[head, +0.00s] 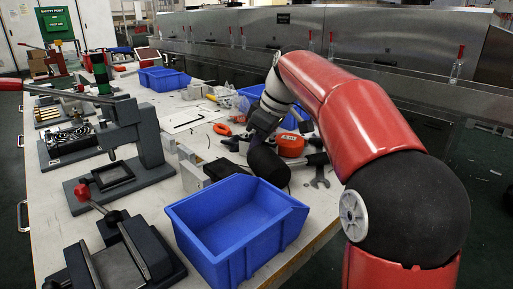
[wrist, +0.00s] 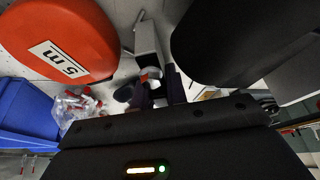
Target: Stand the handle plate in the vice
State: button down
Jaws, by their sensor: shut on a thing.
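The vice (head: 150,248) stands at the front left of the bench, with dark jaws, a gap between them and a red-knobbed lever. My gripper (wrist: 163,88) is shut on a narrow pale grey piece (wrist: 147,42), which seems to be the handle plate; only part of it shows in the wrist view. In the head view my wrist hangs over the middle of the bench, well behind and right of the vice. The fingertips and the held piece cannot be made out there.
An orange tape measure (head: 290,145) and a black mallet-like head (head: 268,165) lie close to my gripper. A blue bin (head: 238,268) stands between my arm and the vice. A dark press (head: 150,140) stands behind the vice. A spanner (head: 319,173) lies near the right bench edge.

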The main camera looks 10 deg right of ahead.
jog(key=c, duration=1.7)
grip_release()
jog(key=shift+f, duration=0.1)
